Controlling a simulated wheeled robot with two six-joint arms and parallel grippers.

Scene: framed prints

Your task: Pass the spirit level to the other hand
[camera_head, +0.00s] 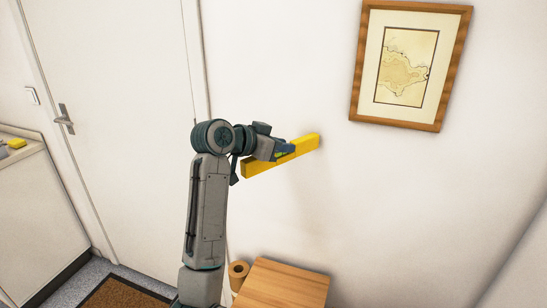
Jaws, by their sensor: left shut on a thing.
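The yellow spirit level (303,146) is held in the air in front of the white wall, tilted with its right end higher. My left gripper (285,151) is shut on it near its middle and hides part of it. My left arm rises from the bottom of the picture and bends right toward the level. My right gripper does not show.
A framed map print (405,68) hangs on the wall at the upper right. Below are a wooden surface (285,284) and a brown roll (238,273). A door (110,110), a counter (25,200) and a doormat (122,293) are at the left. The wall's lower right is clear.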

